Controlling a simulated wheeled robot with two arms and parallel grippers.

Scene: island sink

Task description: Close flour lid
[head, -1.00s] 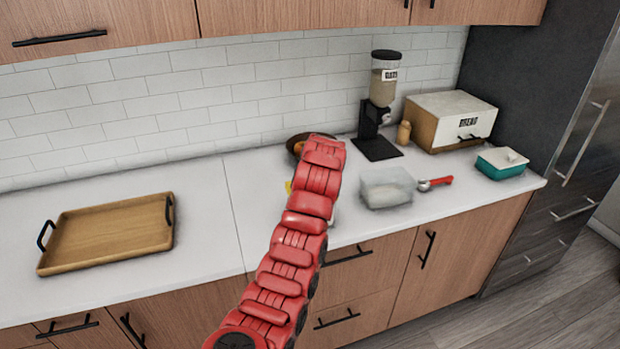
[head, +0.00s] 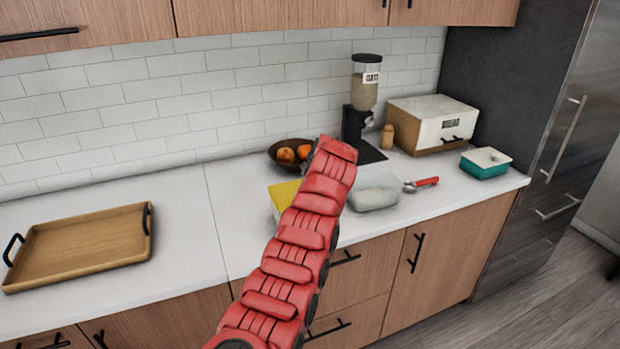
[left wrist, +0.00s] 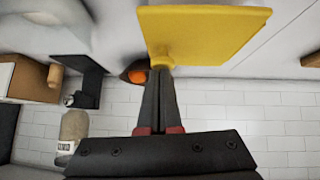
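A flat yellow lid (head: 284,195) shows just left of my red left arm in the head view. It fills the upper middle of the left wrist view (left wrist: 210,30), with a small rounded yellow knob (left wrist: 162,60) at its lower left. My left gripper (left wrist: 161,72) has its dark fingers close together, with their tips on the knob. In the head view my arm hides the gripper and part of the lid. A translucent box (head: 374,193) stands on the counter right of my arm, partly covered by it. My right gripper is not in view.
A red-handled scoop (head: 422,184) lies beside the box. Behind are a bowl (head: 272,152) of oranges, a dispenser (head: 363,95) and a bread box (head: 432,122). A teal dish (head: 485,170) is at right, a wooden tray (head: 80,250) at left. The counter between tray and lid is clear.

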